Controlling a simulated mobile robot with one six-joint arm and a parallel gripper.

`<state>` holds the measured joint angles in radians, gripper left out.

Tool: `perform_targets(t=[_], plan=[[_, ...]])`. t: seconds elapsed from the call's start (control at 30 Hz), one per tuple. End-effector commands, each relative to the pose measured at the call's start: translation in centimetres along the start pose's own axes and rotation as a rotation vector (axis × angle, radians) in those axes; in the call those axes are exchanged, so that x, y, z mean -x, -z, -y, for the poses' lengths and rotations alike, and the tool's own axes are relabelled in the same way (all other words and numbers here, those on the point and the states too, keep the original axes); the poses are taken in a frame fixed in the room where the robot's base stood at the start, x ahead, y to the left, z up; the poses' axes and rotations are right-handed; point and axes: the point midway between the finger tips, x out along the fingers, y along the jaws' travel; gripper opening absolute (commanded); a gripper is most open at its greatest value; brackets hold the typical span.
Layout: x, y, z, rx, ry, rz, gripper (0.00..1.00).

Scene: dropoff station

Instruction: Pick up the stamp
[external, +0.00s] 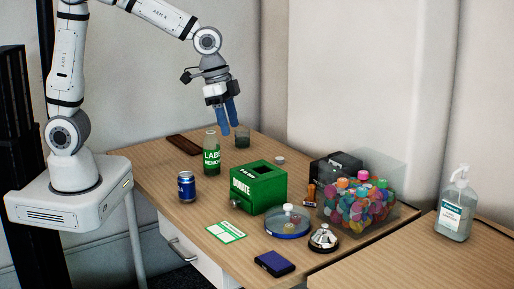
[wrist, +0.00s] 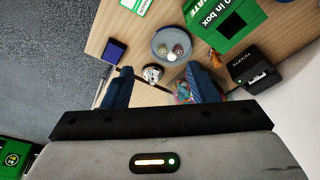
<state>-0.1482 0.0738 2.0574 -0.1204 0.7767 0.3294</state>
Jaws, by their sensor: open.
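A small upright orange-brown piece with a darker base (external: 311,192) stands on the table between the green box and the clear bin. It looks most like the stamp, though it is too small to be sure. It also shows in the wrist view (wrist: 214,60), right of the round dish. My gripper (external: 229,124) hangs high above the back of the table, behind the bottle and well away from this piece. Its two blue fingers are apart with nothing between them. The fingers also show in the wrist view (wrist: 159,69).
A green donation box (external: 258,190) stands mid-table. In front are a round dish (external: 276,228) with small pieces, a bell-like dome (external: 323,238) and a dark blue pad (external: 274,263). A bottle (external: 211,155), can (external: 187,187) and clear bin (external: 390,211) stand around.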

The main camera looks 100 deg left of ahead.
Motion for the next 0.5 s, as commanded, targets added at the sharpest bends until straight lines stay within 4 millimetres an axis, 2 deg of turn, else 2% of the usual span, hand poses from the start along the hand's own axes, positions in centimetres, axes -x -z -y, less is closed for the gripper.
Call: perform_targets(t=[0.03,0.2,0.33,0.5], plan=[[-1.4,1.7,1.2,-0.004,-0.004,0.004,0.53],[-6.3,6.7,5.5,-0.035,-0.011,-0.009,0.53],[-10.9,9.6,9.2,-0.058,-0.013,-0.021,0.53],[-16.8,12.0,13.6,-0.086,-0.012,-0.035,0.53]])
